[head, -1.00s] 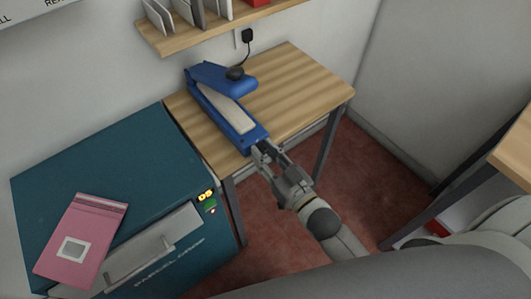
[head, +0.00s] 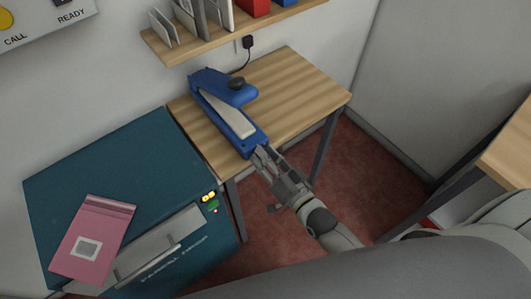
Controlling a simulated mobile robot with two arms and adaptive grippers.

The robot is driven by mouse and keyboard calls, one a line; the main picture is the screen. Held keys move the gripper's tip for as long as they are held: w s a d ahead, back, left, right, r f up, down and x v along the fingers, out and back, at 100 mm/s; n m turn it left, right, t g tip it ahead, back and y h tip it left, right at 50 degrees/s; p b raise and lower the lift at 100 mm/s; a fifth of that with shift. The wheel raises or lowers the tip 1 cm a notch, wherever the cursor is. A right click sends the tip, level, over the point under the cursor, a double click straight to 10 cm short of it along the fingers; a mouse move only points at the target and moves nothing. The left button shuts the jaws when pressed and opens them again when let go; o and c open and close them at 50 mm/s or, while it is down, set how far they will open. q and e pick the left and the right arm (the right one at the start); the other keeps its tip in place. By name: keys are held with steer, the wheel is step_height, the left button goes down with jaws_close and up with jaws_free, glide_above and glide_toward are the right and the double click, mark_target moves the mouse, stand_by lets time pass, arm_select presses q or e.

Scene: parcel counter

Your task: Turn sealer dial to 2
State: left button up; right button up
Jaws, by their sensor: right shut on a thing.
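The blue sealer (head: 226,112) stands on the wooden table, with a pale strip along its body and a dark knob on its upper arm. Its front end points toward me. My right gripper (head: 262,156) is at this front end, its fingers shut on the sealer's dial. The dial itself is hidden by the fingers, so its number cannot be read. My left gripper is out of view.
A teal parcel machine (head: 110,170) with a pink parcel (head: 92,240) on it stands at the left. A wooden shelf (head: 220,32) is on the wall above the table (head: 300,98). Another table (head: 508,150) is at the right edge.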

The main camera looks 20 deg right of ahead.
steer(key=m+p, duration=0.1)
steer(key=m, duration=0.3)
steer(key=shift+m, duration=0.4)
steer(key=shift+d, duration=0.1)
stand_by(0.3)
steer(key=o, duration=1)
steer(key=shift+o, duration=0.2)
steer(key=v, duration=1.2)
steer(key=shift+r, duration=0.2)
steer(key=shift+f, duration=0.1)
